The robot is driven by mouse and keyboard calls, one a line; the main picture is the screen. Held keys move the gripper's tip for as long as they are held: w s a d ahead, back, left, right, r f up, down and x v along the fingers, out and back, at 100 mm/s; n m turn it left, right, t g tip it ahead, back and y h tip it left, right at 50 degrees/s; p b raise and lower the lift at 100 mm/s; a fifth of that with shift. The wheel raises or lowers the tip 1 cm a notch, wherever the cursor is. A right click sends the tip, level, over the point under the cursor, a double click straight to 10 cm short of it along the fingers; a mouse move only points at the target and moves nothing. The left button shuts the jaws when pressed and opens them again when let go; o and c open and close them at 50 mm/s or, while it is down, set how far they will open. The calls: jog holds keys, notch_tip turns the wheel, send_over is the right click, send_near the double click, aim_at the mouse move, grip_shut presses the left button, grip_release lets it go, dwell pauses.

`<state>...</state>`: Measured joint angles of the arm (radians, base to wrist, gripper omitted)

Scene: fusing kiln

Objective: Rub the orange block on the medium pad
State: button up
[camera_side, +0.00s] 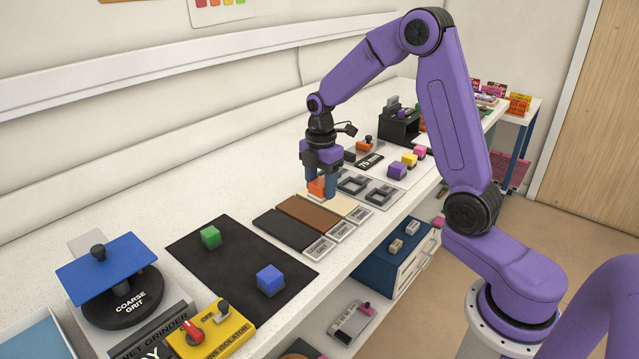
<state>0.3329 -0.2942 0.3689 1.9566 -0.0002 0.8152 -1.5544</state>
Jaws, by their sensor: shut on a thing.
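My gripper (324,188) points down and is shut on the orange block (316,187), whose near-left face shows between the fingers. The block is at the far end of the three pads, around where the brown and cream pads meet. I cannot tell whether it touches a pad. The brown pad (307,214) is the middle one, between the black pad (288,231) labelled coarse grit and the cream pad (345,206). The brown pad's own label is too small to read surely. My fingers hide part of the cream pad's far end.
A black mat (235,262) carries a green block (210,237) and a blue block (270,280). A wet grinder (122,300) and yellow isolator box (211,332) stand at the front left. Dark square frames (380,194) sit right of the pads. Purple, yellow and pink blocks lie farther back.

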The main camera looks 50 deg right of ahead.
aim_at(301, 209)
jog(key=shift+f, duration=0.65)
notch_tip(301, 209, down, 4)
jog(key=shift+f, duration=0.15)
jog(key=w, duration=0.7)
jog(key=shift+w, duration=1.05)
jog(key=shift+f, duration=0.55)
jog(key=shift+s, duration=4.6)
jog(key=shift+w, duration=4.55)
jog(key=shift+s, duration=1.15)
